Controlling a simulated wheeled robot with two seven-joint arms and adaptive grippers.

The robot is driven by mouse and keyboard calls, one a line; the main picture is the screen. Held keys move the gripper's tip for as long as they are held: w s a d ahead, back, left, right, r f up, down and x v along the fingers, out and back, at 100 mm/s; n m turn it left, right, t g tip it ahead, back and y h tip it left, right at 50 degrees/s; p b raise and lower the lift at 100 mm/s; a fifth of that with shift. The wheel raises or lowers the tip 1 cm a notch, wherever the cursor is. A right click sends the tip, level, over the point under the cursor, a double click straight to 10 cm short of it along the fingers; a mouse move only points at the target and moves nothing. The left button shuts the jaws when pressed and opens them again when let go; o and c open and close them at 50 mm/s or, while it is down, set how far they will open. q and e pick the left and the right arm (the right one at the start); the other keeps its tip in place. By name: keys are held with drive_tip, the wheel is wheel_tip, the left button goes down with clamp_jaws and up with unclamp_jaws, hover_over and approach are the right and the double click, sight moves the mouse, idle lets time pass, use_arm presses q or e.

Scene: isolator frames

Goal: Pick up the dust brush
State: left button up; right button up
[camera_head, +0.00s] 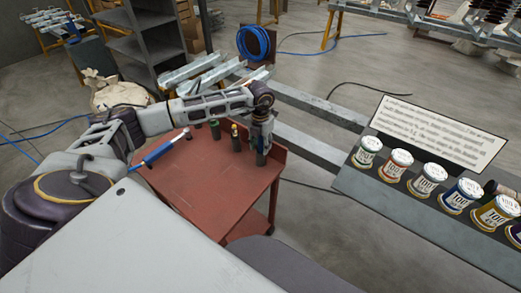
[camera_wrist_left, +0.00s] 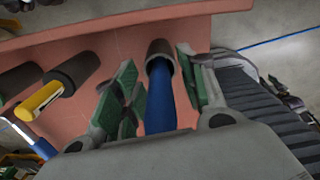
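My left gripper (camera_head: 262,135) is over the right part of the red cart top (camera_head: 196,182), pointing down. In the left wrist view its green-padded fingers (camera_wrist_left: 157,80) are apart, one on each side of a blue handle (camera_wrist_left: 159,105). The handle's far end is in a dark round cup (camera_wrist_left: 160,50), whose base also shows below the gripper in the head view (camera_head: 261,157). I see no bristles and cannot tell for certain that this handle is the dust brush. Contact with the fingers is not visible. My right gripper is out of view.
A yellow-handled tool (camera_wrist_left: 38,101) stands in a neighbouring dark cup (camera_wrist_left: 75,72). A blue tool with a silver shaft (camera_head: 160,152) is at the cart's left. Metal rails (camera_head: 305,145) and a bench with labelled cans (camera_head: 428,175) are to the right. The cart's front is clear.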

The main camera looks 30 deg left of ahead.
use_arm(q)
drive_tip(key=c, duration=0.7)
drive_tip(key=shift+r, duration=0.15)
clamp_jaws()
wheel_tip(320, 180, up, 16)
drive_tip(key=shift+r+b, duration=0.1)
drive_tip(key=shift+b, duration=0.4)
drive_tip(key=shift+r, duration=0.75)
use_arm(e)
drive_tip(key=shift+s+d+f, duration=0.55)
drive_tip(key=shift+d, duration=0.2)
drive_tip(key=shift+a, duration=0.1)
